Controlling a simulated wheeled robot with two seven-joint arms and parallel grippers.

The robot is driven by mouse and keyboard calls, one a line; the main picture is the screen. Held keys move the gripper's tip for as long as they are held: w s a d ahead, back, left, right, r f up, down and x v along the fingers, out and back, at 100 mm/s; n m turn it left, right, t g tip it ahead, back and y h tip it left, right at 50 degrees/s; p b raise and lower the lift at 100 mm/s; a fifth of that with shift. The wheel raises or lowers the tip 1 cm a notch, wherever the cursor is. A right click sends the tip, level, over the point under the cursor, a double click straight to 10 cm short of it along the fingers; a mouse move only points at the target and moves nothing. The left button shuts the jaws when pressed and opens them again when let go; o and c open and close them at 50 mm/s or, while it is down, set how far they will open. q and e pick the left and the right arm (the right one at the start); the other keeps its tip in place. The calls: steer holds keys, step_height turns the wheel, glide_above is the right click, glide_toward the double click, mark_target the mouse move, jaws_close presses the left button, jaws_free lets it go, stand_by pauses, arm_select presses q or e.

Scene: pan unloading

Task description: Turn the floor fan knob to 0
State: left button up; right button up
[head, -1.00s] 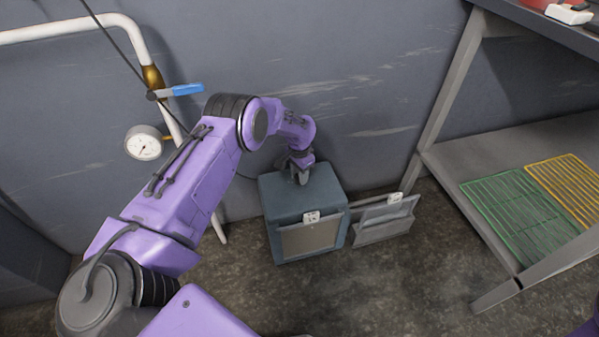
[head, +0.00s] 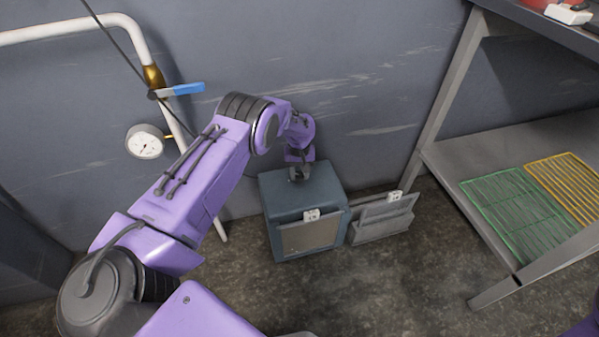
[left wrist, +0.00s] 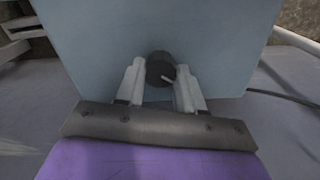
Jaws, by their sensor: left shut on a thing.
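The floor fan (head: 318,197) is a blue-grey box standing on the floor by the wall, with a grille on its front. In the left wrist view its flat top (left wrist: 100,40) carries a round dark knob (left wrist: 160,64) with a short pale mark near its lower right edge. My left gripper (head: 299,176) is at the fan's top. In the left wrist view the left gripper (left wrist: 160,80) has one finger on each side of the knob and is shut on it. In the head view the gripper hides the knob. I cannot read any numbers around it. My right gripper is out of view.
A grey slotted holder (head: 383,218) stands against the fan's right side. A metal shelf (head: 450,165) with green (head: 515,210) and yellow racks (head: 567,185) is at the right. A pipe with a blue-handled valve (head: 185,89) and gauge (head: 145,142) is at the left.

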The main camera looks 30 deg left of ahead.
mark_target(300, 175)
arm_select(q)
steer(key=shift+d+n, duration=0.1)
steer(key=shift+n, duration=1.1)
steer(key=o, duration=1)
steer(key=shift+o, duration=0.2)
steer(key=shift+r, duration=0.1)
step_height(300, 175, up, 10)
steer(key=p, duration=0.3)
steer(key=shift+r, duration=0.15)
